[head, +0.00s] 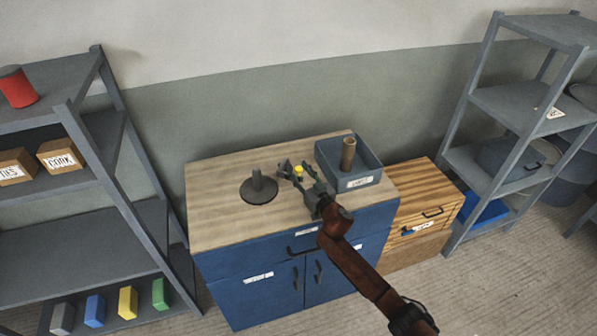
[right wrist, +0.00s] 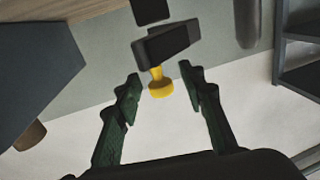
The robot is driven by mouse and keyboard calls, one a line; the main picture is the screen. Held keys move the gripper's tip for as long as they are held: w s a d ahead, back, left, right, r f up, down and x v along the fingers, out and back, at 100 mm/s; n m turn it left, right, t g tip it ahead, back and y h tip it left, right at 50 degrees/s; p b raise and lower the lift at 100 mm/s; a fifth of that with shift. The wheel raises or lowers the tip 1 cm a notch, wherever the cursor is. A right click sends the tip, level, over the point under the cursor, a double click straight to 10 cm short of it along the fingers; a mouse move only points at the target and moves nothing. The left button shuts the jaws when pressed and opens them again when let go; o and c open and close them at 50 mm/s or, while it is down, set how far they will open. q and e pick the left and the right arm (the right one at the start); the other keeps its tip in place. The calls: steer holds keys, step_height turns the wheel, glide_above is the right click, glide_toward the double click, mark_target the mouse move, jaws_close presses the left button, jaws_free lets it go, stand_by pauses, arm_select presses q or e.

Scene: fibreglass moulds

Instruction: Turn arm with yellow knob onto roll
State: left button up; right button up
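The yellow knob (head: 298,170) shows above the wooden top of the blue cabinet. In the right wrist view the knob (right wrist: 160,84) sits on the end of a dark arm (right wrist: 167,44). My right gripper (head: 291,170) is open at the knob. In the right wrist view its green fingers (right wrist: 160,88) stand on either side of the knob, with a gap on both sides. A dark round base with an upright post (head: 258,187) stands left of the gripper. A brown roll (head: 348,153) stands upright in a grey bin. My left gripper is out of view.
The grey bin (head: 357,183) with a label stands close right of my right gripper on the cabinet top (head: 215,200). A striped wooden drawer unit (head: 432,190) is to the right. Grey shelves (head: 85,225) stand at left and right. The cabinet top's left part is clear.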

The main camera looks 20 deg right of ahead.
steer(key=shift+w, duration=0.1)
steer(key=c, duration=0.6)
jaws_close()
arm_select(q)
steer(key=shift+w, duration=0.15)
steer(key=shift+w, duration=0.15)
